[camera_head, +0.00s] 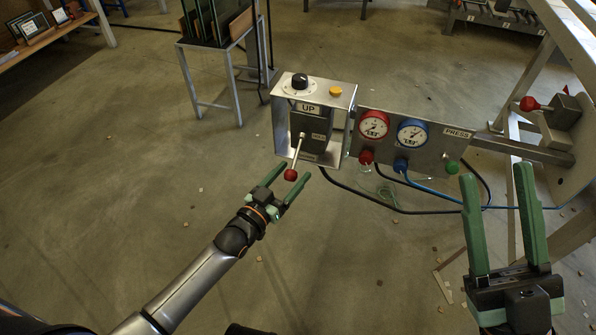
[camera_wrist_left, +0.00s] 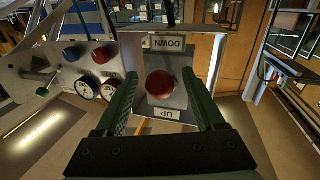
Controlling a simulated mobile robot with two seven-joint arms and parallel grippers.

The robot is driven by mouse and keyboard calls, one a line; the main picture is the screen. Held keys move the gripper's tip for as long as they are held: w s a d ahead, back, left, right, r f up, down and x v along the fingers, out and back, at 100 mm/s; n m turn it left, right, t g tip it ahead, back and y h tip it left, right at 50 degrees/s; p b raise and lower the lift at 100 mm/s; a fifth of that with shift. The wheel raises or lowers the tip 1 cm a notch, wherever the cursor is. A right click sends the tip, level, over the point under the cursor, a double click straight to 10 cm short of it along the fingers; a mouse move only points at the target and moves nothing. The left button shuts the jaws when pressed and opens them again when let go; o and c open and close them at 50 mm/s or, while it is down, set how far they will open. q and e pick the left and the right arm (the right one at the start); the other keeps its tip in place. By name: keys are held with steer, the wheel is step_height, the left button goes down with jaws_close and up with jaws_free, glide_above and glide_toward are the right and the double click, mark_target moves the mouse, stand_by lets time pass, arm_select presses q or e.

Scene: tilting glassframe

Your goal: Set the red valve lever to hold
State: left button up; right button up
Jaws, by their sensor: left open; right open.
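A valve lever with a red ball knob (camera_head: 290,175) sticks out on a thin rod from a dark block in an open metal housing (camera_head: 342,97). The housing's top label reads UP (camera_head: 308,107). Labels beside the pivot and below it are too small to read. My left gripper (camera_head: 287,179) is open, with its green fingers on either side of the knob. In the left wrist view the knob (camera_wrist_left: 160,84) sits between the fingers with a gap on both sides. There the labels DOWN (camera_wrist_left: 166,44) and UP (camera_wrist_left: 167,113) appear upside down. My right gripper (camera_head: 495,171) is open and empty, at right.
Another red-knobbed lever (camera_head: 530,103) is on the right frame. Open floor lies left.

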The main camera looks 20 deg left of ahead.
arm_select(q)
steer(key=shift+b+x, duration=0.4)
steer(key=shift+x, duration=1.25)
jaws_close()
